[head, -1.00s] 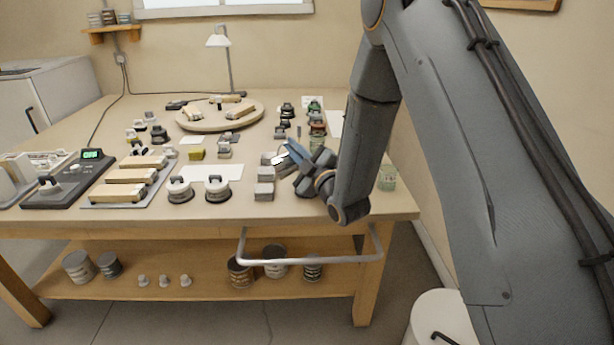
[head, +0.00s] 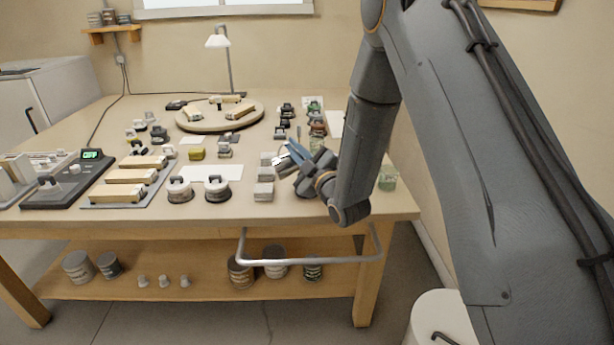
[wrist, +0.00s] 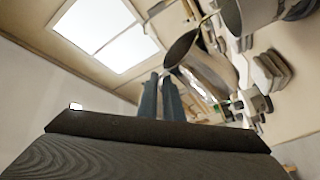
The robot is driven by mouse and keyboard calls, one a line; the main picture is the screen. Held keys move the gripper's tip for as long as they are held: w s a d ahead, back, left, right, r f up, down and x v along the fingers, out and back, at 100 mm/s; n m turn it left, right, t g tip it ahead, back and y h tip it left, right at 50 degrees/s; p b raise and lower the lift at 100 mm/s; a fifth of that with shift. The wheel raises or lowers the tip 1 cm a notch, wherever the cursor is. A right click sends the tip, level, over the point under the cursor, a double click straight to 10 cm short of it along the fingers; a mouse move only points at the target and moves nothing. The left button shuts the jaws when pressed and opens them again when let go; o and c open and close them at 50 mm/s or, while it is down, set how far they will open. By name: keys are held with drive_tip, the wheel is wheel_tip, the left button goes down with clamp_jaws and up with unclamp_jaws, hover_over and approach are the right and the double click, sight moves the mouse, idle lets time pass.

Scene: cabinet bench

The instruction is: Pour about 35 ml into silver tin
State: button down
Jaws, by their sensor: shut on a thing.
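My gripper (head: 289,157) is over the right front part of the bench, tilted, with its blue fingers pointing up and left. In the wrist view, my gripper (wrist: 161,95) has its fingers close together at a shiny, tilted vessel (wrist: 212,68) with a dark oval mouth. My gripper is shut on this vessel, which shows only as a small pale shape in the head view. A pale grey cylinder (wrist: 240,14) is close to the vessel's mouth in the wrist view. I cannot tell whether it is the silver tin. Any liquid or stream is not visible.
A greenish glass (head: 388,178) stands right of my arm. A round board (head: 220,124) is at the back. A device with a lit display (head: 92,154) is at the left.

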sight(281, 161)
drive_tip(key=shift+d+m, duration=0.25)
drive_tip(key=shift+m, duration=0.05)
idle(0.8)
drive_tip(key=shift+a, duration=0.1)
drive_tip(key=n, duration=0.1)
drive_tip(key=a+n, duration=0.1)
drive_tip(key=a+n+g, duration=0.1)
drive_tip(key=shift+s+r, duration=0.25)
drive_tip(key=shift+a+f+n+p, duration=0.15)
drive_tip(key=shift+a+n+p, duration=0.2)
drive_tip(key=shift+n, duration=0.65)
drive_tip(key=shift+s+a+r+n+g, duration=0.15)
drive_tip(key=shift+a+r+n+g, duration=0.1)
drive_tip(key=shift+n+g, duration=0.2)
drive_tip(key=shift+s+a+f+n, duration=0.1)
drive_tip(key=shift+a+f+n, duration=0.4)
drive_tip(key=shift+f+n, duration=0.3)
drive_tip(key=shift+r, duration=0.1)
drive_tip(key=shift+a, duration=0.1)
